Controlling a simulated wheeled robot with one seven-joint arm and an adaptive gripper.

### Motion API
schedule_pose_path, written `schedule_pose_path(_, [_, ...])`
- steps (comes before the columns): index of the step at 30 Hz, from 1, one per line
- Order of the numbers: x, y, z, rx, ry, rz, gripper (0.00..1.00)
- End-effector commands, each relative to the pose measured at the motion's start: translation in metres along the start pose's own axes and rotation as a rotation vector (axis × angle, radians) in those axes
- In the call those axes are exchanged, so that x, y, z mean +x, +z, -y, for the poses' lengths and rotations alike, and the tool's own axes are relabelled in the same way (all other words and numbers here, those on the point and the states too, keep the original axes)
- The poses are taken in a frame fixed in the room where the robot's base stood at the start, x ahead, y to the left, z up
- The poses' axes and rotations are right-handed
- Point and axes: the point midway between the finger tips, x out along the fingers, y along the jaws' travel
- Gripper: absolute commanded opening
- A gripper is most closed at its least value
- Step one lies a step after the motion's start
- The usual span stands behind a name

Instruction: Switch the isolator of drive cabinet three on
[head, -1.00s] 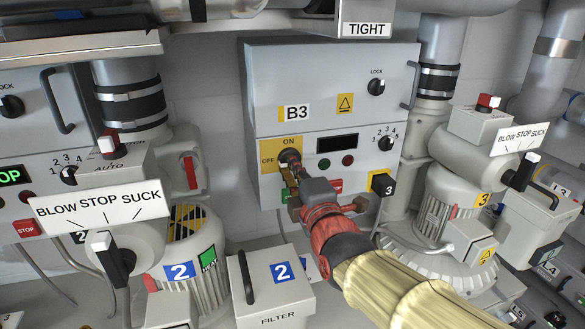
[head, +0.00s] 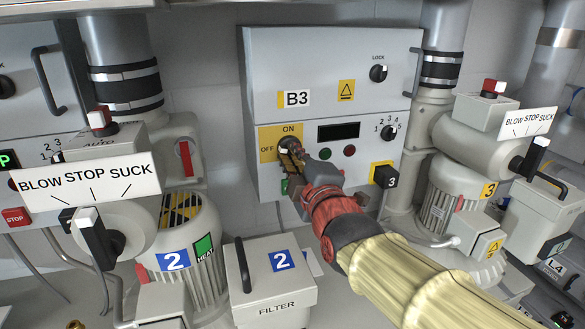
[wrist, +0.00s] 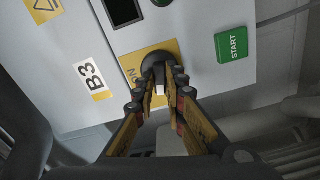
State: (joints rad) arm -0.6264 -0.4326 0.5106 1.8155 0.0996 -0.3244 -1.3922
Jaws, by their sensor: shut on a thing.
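Drive cabinet three (head: 330,75) is the grey box labelled B3. Its isolator (head: 288,143) is a dark knob on a yellow plate (head: 266,138), with ON above and OFF at left. My gripper (head: 291,151) is at the knob, its fingers closed on it. In the wrist view my gripper (wrist: 163,76) has one finger on either side of the dark isolator knob (wrist: 180,72), and a white tip (wrist: 160,90) shows between them. The fingers and arm cover part of the plate, and I cannot tell the knob's exact setting.
Right of the isolator are a dark display (head: 338,131) and a numbered selector (head: 388,132). A green START button (wrist: 234,44) is close to the fingers in the wrist view. Blower 2 (head: 182,250) and a filter box (head: 275,290) stand at lower left, blower 3 (head: 465,190) at right.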

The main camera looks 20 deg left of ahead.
Motion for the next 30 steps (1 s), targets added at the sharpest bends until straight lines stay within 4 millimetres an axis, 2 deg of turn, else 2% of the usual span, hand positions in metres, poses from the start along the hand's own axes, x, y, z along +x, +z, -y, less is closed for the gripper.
schedule_pose_path(2, [0.0001, 0.0018, 0.0055, 0.073, 0.002, 0.0, 0.0])
schedule_pose_path(30, [0.0003, 0.0032, -0.0016, 0.961, 0.0, 0.0, 0.0])
